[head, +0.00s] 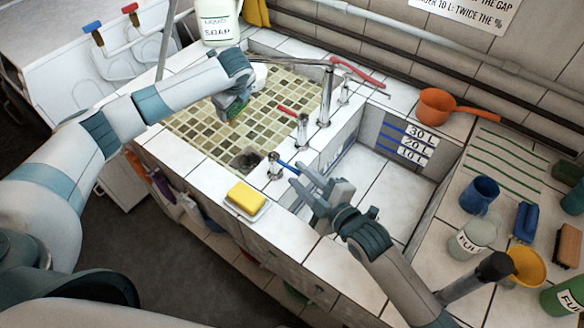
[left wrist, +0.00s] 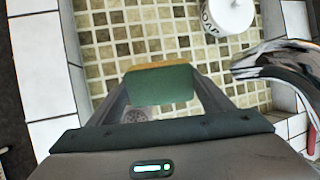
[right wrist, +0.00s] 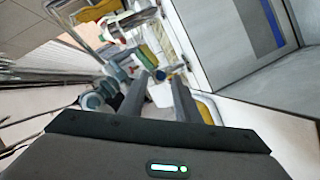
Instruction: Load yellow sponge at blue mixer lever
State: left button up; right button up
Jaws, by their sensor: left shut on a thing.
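A yellow sponge (head: 246,197) lies on a white dish (head: 236,209) on the tiled ledge at the sink's front corner. The blue mixer lever (head: 288,167) is on a chrome tap right of that dish. My left gripper (head: 234,100) is over the tiled basin, shut on a green sponge with a yellow-orange edge (left wrist: 160,86). Its fingers grip the sponge on both sides. My right gripper (head: 318,190) is close beside the blue lever, its fingers apart with nothing visible between them; contact with the lever cannot be told. Its fingers also show in the right wrist view (right wrist: 160,92).
A red lever (head: 287,111) and a tall chrome spout (head: 327,92) stand on the divider. A liquid soap container (head: 217,22) is at the back. A deep basin with level marks (head: 405,145) lies right. Cups, brushes and an orange ladle (head: 440,104) crowd the right counter.

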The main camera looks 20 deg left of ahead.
aim_at(295, 173)
jog(key=shift+x, duration=2.1)
grip_shut()
